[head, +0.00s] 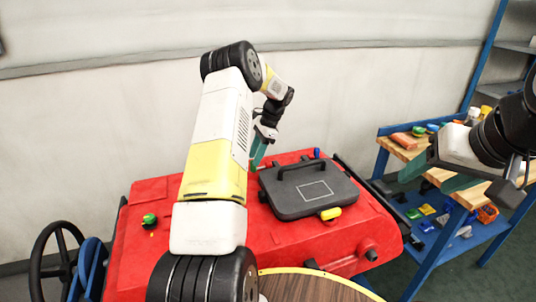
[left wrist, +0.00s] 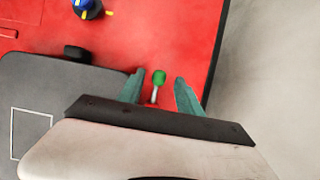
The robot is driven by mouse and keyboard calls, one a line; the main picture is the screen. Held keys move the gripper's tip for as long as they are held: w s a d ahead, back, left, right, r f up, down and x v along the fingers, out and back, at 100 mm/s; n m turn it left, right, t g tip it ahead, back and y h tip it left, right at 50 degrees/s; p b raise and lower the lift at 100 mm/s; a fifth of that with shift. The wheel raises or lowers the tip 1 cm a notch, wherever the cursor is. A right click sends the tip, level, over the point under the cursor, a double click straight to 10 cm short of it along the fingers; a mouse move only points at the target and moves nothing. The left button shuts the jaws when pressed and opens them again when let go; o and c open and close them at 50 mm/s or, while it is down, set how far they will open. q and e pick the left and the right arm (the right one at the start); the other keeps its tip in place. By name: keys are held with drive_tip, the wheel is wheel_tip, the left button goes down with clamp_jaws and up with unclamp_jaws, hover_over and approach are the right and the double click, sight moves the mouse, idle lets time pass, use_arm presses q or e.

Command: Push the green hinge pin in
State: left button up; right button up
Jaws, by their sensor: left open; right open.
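The green hinge pin (left wrist: 158,77) shows in the left wrist view as a green head on a short pale shank, at the red tank top (left wrist: 170,25) beside the dark lid (left wrist: 60,85). My left gripper (left wrist: 159,79) is open, with one teal finger on each side of the pin and visible gaps to both. How far its fingertips are above the pin I cannot tell. In the head view my left gripper (head: 257,152) points down at the lid's far left corner and the pin is not visible there. My right gripper (head: 424,184) is open and empty at the right.
The lid (head: 290,200) has a black handle and a yellow latch (head: 330,214). A green knob (head: 150,219) and a blue knob (head: 316,153) stand on the red top. A blue workbench (head: 420,262) with several small parts stands at right, near my right arm.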

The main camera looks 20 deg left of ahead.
use_arm(q)
drive_tip(key=shift+x, duration=1.4)
clamp_jaws()
drive_tip(key=shift+r, duration=0.1)
